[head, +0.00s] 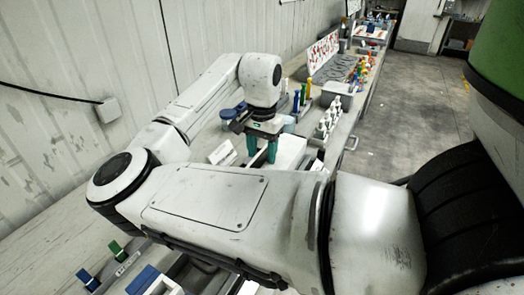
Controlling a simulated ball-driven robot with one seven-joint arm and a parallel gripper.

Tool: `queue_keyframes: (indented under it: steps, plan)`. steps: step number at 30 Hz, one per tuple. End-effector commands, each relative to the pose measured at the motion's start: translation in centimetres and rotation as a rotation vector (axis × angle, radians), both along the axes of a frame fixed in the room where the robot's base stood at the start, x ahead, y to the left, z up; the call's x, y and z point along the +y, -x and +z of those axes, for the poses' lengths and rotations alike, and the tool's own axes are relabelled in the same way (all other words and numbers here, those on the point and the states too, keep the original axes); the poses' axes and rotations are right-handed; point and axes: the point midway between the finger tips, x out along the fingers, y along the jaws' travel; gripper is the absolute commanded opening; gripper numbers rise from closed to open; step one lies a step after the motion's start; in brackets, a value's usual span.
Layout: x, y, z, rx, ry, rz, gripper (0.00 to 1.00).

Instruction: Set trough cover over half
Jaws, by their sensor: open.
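My gripper (263,149) points down over the bench in the middle of the head view, its two green fingers apart. I see nothing held between them. A white block-like piece (291,151) lies just to the right of the fingers, partly hidden by them and by my arm. I cannot tell whether it is the trough cover, or whether the fingers touch it. The core half and its trough cannot be made out; my forearm hides much of the bench in front.
A small white card (222,152) stands left of the gripper. White bottles (327,122) and coloured upright items (302,95) stand to its right. Blue and green pieces (115,248) sit at the lower left. The wall runs close behind; open floor (428,105) lies to the right.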

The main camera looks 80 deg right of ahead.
Motion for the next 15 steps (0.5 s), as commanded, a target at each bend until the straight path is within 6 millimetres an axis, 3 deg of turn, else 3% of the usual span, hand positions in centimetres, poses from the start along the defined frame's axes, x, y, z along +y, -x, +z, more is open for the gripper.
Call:
queue_keyframes:
  steps: [5, 15]
  plan:
    - [-0.1, 0.0, 2.3, -0.001, 0.002, 0.000, 0.50]
    - [-0.1, 0.0, 9.5, -0.003, 0.002, -0.001, 0.50]
